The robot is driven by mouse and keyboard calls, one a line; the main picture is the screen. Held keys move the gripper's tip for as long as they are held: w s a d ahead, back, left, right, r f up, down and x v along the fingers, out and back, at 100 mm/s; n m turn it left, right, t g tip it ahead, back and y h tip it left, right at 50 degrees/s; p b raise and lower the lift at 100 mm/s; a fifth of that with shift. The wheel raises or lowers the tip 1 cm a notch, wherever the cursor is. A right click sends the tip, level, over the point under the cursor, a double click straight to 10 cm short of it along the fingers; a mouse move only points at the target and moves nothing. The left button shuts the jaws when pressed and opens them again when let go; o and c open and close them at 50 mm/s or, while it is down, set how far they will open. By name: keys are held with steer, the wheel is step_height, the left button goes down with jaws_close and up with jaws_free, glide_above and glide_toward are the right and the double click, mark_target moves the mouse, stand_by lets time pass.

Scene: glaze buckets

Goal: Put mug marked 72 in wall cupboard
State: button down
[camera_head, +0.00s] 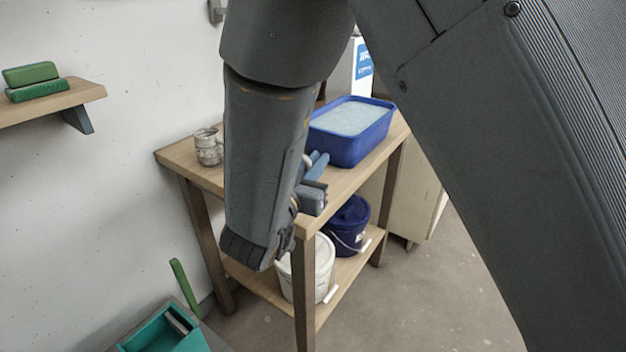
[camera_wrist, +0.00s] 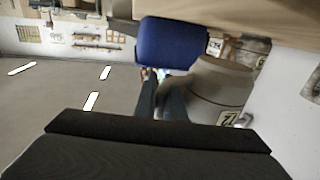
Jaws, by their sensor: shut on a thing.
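In the wrist view a beige-grey mug (camera_wrist: 212,88) fills the space right of my fingers. A pale label reading 72, turned over, is on its lower side. My gripper (camera_wrist: 162,92) is shut on this mug; its dark fingers meet the mug's left side, and the exact contact is hard to see. In the head view my gripper (camera_head: 317,167) shows only in part beside my forearm, over the wooden table (camera_head: 176,157); the held mug is hidden there. No wall cupboard is recognisable in either view.
A blue tub (camera_head: 350,150) stands on the table. A speckled mug (camera_head: 208,147) stands near the wall. A white bucket (camera_head: 310,275) and a dark blue bucket (camera_head: 348,228) stand on the lower shelf. A wall shelf (camera_head: 85,93) holds green blocks. Floor at lower right is clear.

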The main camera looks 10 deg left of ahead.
steer(key=shift+f+p, duration=0.45)
steer(key=shift+f, duration=1.6)
steer(key=shift+f, duration=0.1)
steer(key=c, duration=1.8)
jaws_free()
steer(key=shift+f, duration=0.1)
steer(key=shift+c, duration=0.2)
steer(key=shift+b, duration=0.45)
